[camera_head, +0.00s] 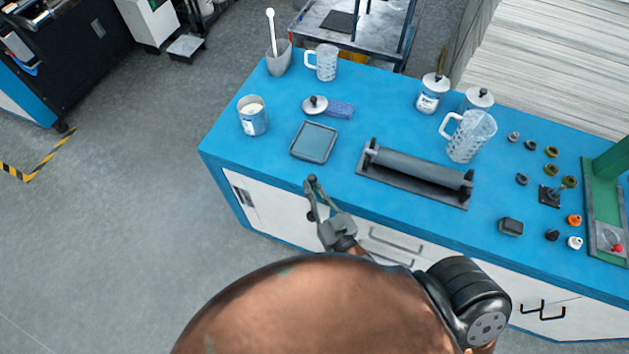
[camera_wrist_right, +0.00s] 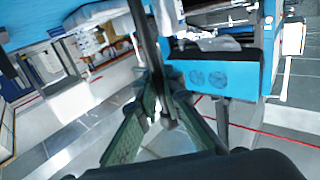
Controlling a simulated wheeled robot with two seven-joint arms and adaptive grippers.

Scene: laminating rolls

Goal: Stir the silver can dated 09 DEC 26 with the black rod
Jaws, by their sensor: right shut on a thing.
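My right gripper (camera_head: 313,190) is at the front edge of the blue bench, in front of the grey tray. In the right wrist view its fingers (camera_wrist_right: 160,95) are shut on a thin black rod (camera_wrist_right: 138,25), which runs up out of the picture. In the head view I cannot make out the rod clearly. An open silver can (camera_head: 252,122) with pale contents stands at the bench's left end, up and left of the gripper. Two lidded silver cans (camera_head: 430,100) (camera_head: 478,98) stand at the back. I cannot read dates on the labels. My left gripper is out of view.
A grey tray (camera_head: 314,142), a loose lid (camera_head: 314,104) and a blue cloth (camera_head: 340,109) lie right of the open can. A grey cup (camera_head: 278,62) with a white rod and a clear jug (camera_head: 327,62) stand behind. A roller (camera_head: 416,168) lies right of the tray.

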